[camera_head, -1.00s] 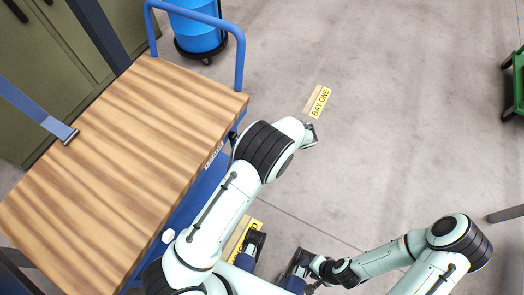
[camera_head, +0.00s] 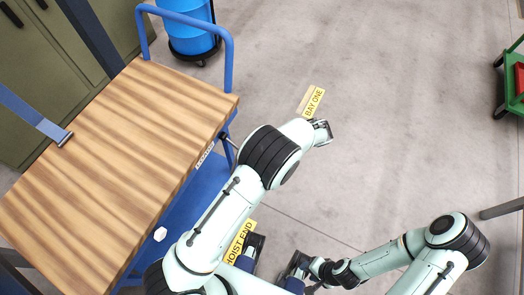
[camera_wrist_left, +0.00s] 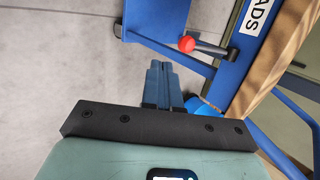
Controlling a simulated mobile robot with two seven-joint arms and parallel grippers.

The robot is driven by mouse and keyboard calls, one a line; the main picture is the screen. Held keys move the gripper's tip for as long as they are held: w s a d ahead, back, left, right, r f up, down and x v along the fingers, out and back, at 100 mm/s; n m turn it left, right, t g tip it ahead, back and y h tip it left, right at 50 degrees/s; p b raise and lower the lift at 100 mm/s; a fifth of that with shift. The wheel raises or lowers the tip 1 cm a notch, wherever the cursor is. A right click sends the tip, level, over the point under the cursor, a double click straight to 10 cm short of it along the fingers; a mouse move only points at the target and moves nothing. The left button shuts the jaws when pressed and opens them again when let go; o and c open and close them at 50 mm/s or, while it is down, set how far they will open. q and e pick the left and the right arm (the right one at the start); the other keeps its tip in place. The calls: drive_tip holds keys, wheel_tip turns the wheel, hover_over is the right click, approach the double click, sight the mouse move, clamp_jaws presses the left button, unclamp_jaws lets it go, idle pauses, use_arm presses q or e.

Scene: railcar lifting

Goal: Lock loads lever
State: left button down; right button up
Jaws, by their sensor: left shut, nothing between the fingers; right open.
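The lever shows in the left wrist view as a short grey rod with a red knob (camera_wrist_left: 187,44), beside a blue frame with a white label ending in "ADS" (camera_wrist_left: 262,17). My left gripper (camera_head: 321,132) is shut and empty, to the right of the cart. Its fingers (camera_wrist_left: 163,82) show in the left wrist view, apart from the knob and just below it in the picture. My right gripper (camera_head: 312,285) is open, low at the bottom, small and partly hidden.
The wood-topped blue cart (camera_head: 110,150) fills the left. A blue drum (camera_head: 190,30) stands behind it. A green cart (camera_head: 510,85) is at the right edge. The middle floor is clear.

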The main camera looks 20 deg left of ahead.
use_arm(q)
drive_tip(key=d+r, duration=0.2)
drive_tip(key=d, duration=0.1)
drive_tip(key=d+r, duration=0.1)
drive_tip(key=shift+w+d, duration=0.15)
drive_tip(key=shift+w, duration=0.1)
idle(0.3)
drive_tip(key=s+a+f+g+h+p, duration=0.35)
drive_tip(key=s+f+h, duration=0.25)
drive_tip(key=s+f, duration=0.7)
drive_tip(key=s+d+n+t+h+p, duration=0.1)
drive_tip(key=s+n+t+h+p, duration=0.3)
drive_tip(key=s, duration=1)
drive_tip(key=shift+s+r+h+p, duration=0.35)
drive_tip(key=shift+r+h+p, duration=0.15)
drive_tip(key=shift+p, duration=0.1)
drive_tip(key=shift+s+a, duration=0.1)
